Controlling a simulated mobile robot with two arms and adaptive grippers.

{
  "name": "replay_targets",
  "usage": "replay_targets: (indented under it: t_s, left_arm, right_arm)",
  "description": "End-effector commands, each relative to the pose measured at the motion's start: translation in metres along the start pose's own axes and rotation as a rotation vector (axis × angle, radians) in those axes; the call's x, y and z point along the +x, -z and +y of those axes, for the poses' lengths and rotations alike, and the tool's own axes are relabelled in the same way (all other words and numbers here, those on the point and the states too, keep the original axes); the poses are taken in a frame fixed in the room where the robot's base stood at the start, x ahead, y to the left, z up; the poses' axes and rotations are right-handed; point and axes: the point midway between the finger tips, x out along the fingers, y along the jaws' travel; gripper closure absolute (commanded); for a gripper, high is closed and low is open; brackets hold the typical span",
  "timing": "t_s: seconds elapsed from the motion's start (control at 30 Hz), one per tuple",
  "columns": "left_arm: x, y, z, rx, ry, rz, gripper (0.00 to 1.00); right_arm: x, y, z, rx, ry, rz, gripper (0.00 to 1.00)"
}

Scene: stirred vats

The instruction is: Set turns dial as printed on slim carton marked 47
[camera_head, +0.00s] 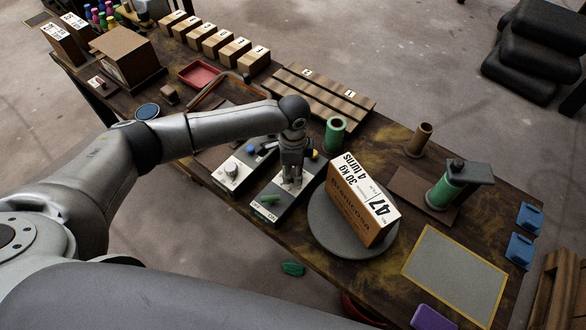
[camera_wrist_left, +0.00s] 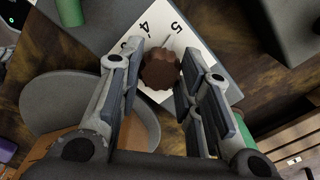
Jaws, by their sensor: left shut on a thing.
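The slim carton marked 47 (camera_head: 361,201) lies tilted in the picture on a grey round plate (camera_head: 331,235). Its white label (camera_head: 369,188) reads 30 kg and 4 turns. My left gripper (camera_head: 292,180) points down at a grey control box (camera_head: 262,212) beside the plate. In the left wrist view its fingers (camera_wrist_left: 160,72) are shut on the brown turns dial knob (camera_wrist_left: 159,73). The white scale (camera_wrist_left: 195,38) behind the knob shows a 4 and a 5, with another numeral partly covered. My right gripper is not in view.
A second control box (camera_head: 232,172) stands close at the left. Green spools (camera_head: 335,135) stand behind the plate and at the right (camera_head: 440,193). A grey mat with a yellow border (camera_head: 455,275) lies bare at the front right. Several small cartons (camera_head: 217,42) line the back.

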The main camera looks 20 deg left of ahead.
Motion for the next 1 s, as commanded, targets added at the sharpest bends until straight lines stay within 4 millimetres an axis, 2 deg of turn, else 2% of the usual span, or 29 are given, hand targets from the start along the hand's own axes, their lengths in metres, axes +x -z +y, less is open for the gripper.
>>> replay_targets:
  t_s: [0.27, 0.7, 1.0]
  left_arm:
    - [-0.004, 0.001, 0.001, -0.116, -0.004, 0.0, 0.91]
    - [-0.005, 0.001, 0.001, -0.479, -0.004, 0.0, 0.91]
    - [-0.003, 0.001, 0.001, -0.674, -0.002, 0.001, 0.92]
  right_arm:
    - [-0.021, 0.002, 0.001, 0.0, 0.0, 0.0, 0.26]
    - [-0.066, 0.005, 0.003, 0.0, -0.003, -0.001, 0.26]
    - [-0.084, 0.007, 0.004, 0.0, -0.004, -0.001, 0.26]
